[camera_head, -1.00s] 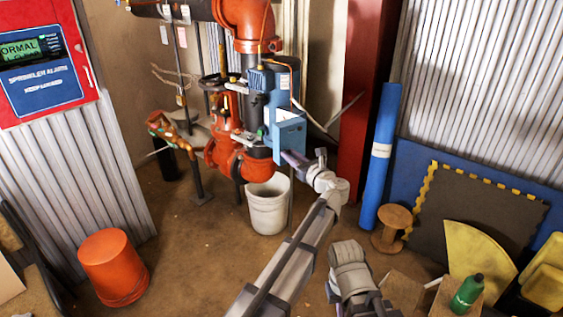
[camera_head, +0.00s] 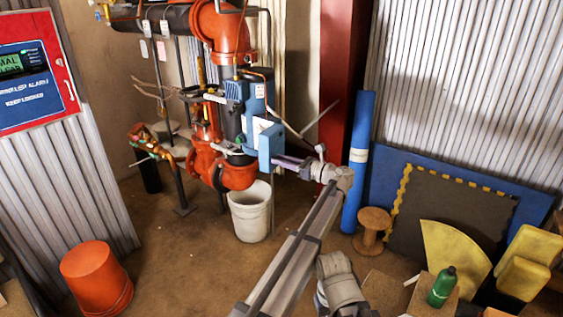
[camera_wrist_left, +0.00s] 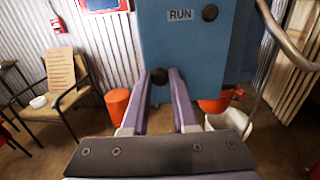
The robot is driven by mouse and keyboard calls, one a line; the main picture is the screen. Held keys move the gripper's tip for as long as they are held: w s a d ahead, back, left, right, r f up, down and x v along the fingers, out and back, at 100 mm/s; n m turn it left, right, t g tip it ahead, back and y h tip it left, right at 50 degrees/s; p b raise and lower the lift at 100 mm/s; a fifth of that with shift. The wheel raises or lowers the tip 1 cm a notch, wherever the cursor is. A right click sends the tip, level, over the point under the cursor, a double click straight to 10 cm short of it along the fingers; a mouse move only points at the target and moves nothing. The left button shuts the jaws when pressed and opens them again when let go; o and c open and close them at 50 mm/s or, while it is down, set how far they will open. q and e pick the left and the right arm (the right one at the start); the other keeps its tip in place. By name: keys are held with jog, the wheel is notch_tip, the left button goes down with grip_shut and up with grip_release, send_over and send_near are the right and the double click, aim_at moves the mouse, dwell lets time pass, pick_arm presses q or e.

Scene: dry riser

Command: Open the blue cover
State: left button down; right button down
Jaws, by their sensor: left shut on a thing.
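The blue cover (camera_head: 271,143) is on the blue box of the orange valve assembly in the head view. In the left wrist view the blue cover (camera_wrist_left: 190,48) fills the upper middle, with a RUN label and a black knob near its top. Another dark knob (camera_wrist_left: 158,76) is at its lower left edge. My left gripper (camera_head: 283,162) reaches the cover from the right. Its purple fingers (camera_wrist_left: 161,88) are shut on this lower knob. I cannot tell how far the cover stands open. My right gripper is not in view.
A white bucket (camera_head: 250,212) stands below the valve (camera_head: 225,165). A red column (camera_head: 343,90) and a blue roll (camera_head: 358,160) stand behind my arm. An orange bucket (camera_head: 96,278) is at the lower left. The floor between the buckets is clear.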

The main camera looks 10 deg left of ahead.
pick_arm(q)
jog(key=c, duration=0.7)
grip_release()
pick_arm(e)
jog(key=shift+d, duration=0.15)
